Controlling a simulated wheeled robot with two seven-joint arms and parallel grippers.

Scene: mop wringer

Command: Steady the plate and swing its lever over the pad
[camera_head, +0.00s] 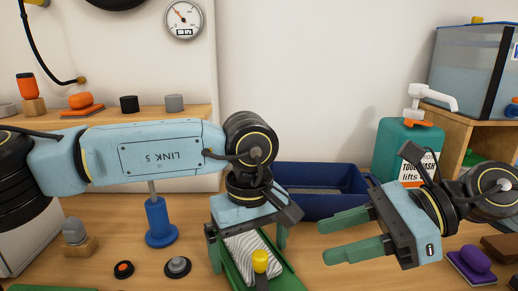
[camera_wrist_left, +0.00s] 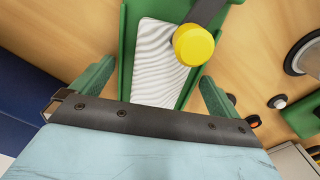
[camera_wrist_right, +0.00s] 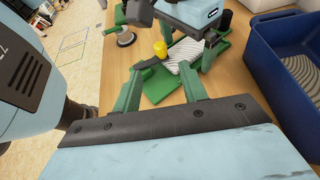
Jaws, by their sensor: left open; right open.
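The green plate (camera_head: 285,280) lies on the table with a striped grey-white pad (camera_head: 240,248) on it. The lever is a dark arm (camera_wrist_left: 208,12) with a yellow knob (camera_head: 260,260); in the left wrist view the knob (camera_wrist_left: 193,45) sits over the pad's edge. My left gripper (camera_head: 248,248) points down over the plate, open, one finger on either side of the pad; contact with the plate cannot be told. My right gripper (camera_head: 332,239) is open and empty, right of the plate, its fingers pointing left. The plate's far end is hidden by my left gripper.
A dark blue bin (camera_head: 320,190) stands behind the plate. A teal soap bottle (camera_head: 402,150) stands at the back right. A blue post (camera_head: 159,222), a grey knob (camera_head: 178,266) and a red button (camera_head: 123,269) are left of the plate. A purple block (camera_head: 474,260) lies right.

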